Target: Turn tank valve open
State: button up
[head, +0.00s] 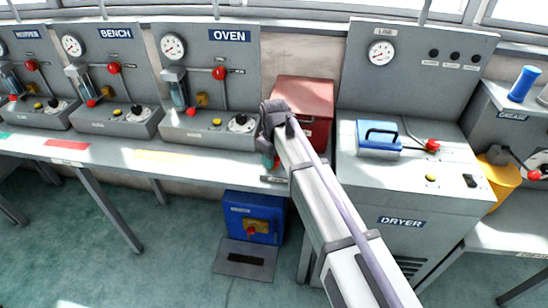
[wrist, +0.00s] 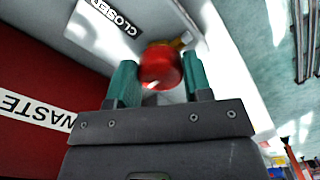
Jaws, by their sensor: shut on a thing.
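A round red valve knob (wrist: 160,66) with a brass-coloured piece behind it shows in the wrist view. My gripper (wrist: 157,82) has its two teal fingers on either side of the knob and is shut on it. A plate marked CLOSED (wrist: 117,14) is on the pale panel at upper left of the knob. In the head view my gripper (head: 268,163) is at the bench's front edge, left of the red waste box (head: 310,98). My arm and wrist hide the knob there. No tank label is readable.
The red waste box fills the left of the wrist view. In the head view, the OVEN panel (head: 240,62) stands left and the DRYER cabinet (head: 400,245) right. A blue box with a red knob (head: 253,218) stands below the bench. Green floor lies open at left.

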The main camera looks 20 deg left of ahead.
jog(key=o, duration=0.9)
notch_tip(320, 180, up, 11)
jog(key=p, duration=1)
jog(key=shift+f+p, duration=0.1)
jog(key=shift+p, duration=0.3)
